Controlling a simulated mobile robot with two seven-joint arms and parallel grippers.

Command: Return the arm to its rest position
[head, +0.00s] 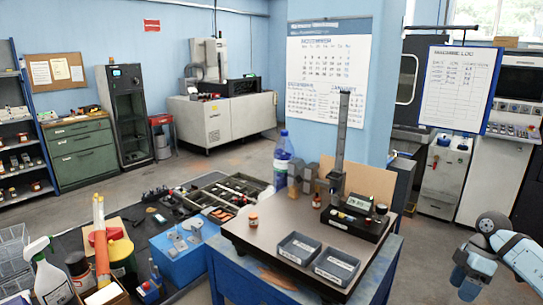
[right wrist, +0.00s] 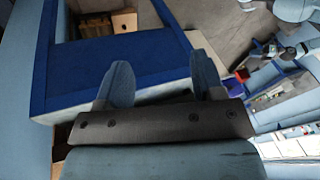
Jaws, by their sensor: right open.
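My right arm (head: 515,257) is at the lower right of the head view, to the right of the bench and clear of it. Its hand end, partly hidden by the arm's own links, hangs low there. In the right wrist view my right gripper (right wrist: 162,82) is open, its two blue-grey fingers apart with nothing between them. Beyond the fingers is a blue frame (right wrist: 110,75), with floor behind it. My left gripper is in neither view.
The bench (head: 255,240) carries a height gauge (head: 340,140), two grey bins (head: 298,248) and a small brown jar (head: 253,220). A water bottle (head: 282,160) stands behind. A spray bottle (head: 48,275) and a blue box (head: 178,262) are at the lower left.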

